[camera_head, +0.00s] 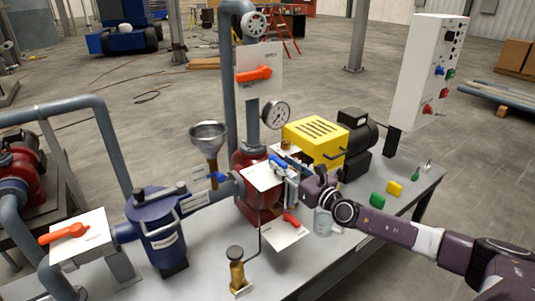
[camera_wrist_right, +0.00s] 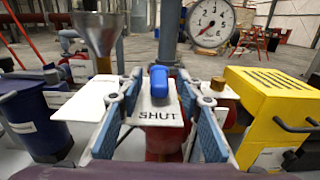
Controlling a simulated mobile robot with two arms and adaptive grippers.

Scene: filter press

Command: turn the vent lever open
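A blue lever (camera_wrist_right: 158,82) stands on a white plate (camera_wrist_right: 150,113) marked SHUT, in the middle of the right wrist view. I take it for the vent lever. In the head view the blue lever (camera_head: 279,161) is above the red pump body, partly hidden by my right gripper (camera_head: 287,170). My right gripper (camera_wrist_right: 158,88) is open, with one blue-padded finger on each side of the lever; gaps show between fingers and lever. My left gripper is out of view.
A pressure gauge (camera_head: 275,115) and funnel (camera_head: 208,138) stand close by. A yellow motor cover (camera_head: 315,138) is to the right. Green (camera_head: 377,200) and yellow (camera_head: 394,187) items lie on the bench.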

